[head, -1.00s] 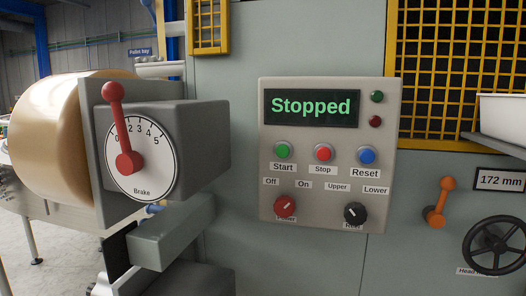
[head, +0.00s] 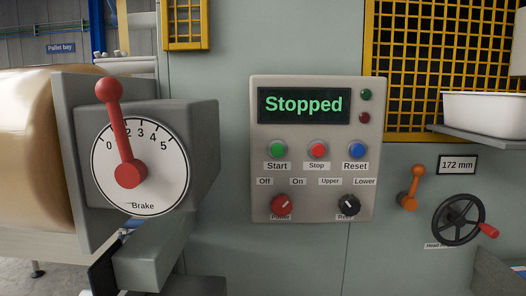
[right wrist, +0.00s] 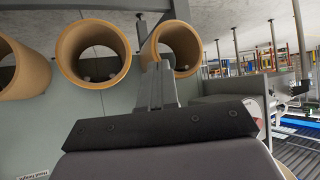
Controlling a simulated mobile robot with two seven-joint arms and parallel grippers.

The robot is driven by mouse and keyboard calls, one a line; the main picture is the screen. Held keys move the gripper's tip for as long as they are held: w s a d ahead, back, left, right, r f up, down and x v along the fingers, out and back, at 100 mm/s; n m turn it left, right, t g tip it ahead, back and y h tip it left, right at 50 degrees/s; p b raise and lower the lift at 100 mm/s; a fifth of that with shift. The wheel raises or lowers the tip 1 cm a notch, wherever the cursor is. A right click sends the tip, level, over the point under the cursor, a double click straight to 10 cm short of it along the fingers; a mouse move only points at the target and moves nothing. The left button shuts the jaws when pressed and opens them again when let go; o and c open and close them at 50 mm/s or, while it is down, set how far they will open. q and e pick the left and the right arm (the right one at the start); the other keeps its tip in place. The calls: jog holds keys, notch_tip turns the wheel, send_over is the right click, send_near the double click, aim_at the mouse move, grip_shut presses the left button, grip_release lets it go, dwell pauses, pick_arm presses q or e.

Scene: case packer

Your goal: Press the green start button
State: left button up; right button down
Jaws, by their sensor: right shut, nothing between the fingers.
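The green start button (head: 278,150) is on the grey control panel (head: 313,215), above the label "Start" and under a display (head: 304,105) that reads "Stopped". The red stop button (head: 318,150) and blue reset button (head: 355,150) are to its right. No gripper shows in the head view. My right gripper (right wrist: 160,72) shows in the right wrist view, with its fingers shut and empty. The start button is not in that view, so I cannot tell how far the gripper is from it. My left gripper is not in view.
A brake box with a red lever (head: 122,135) juts out left of the panel, beside a large tan roll (head: 25,150). An orange lever (head: 411,188) and black handwheel (head: 458,220) are at right. Several tan tubes (right wrist: 93,54) show in the right wrist view.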

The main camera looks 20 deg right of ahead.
jog(key=shift+a, duration=0.1)
dwell(0.3)
jog(key=w+a+r+n+t+y+b, duration=0.1)
jog(key=w+r+n+t+y, duration=0.1)
jog(key=w+r, duration=0.9)
jog(key=w+a+r+n+t+y, duration=0.1)
jog(key=w+a+r+n, duration=0.1)
jog(key=w+r, duration=0.9)
jog(key=s+a+r+n+t+y+b, duration=0.1)
jog(key=r+n, duration=0.8)
jog(key=r, duration=2.3)
jog(key=shift+s+a+r+y, duration=0.25)
jog(key=shift+s+a+y, duration=0.3)
jog(key=shift+s+y, duration=0.7)
jog(key=shift+w, duration=0.15)
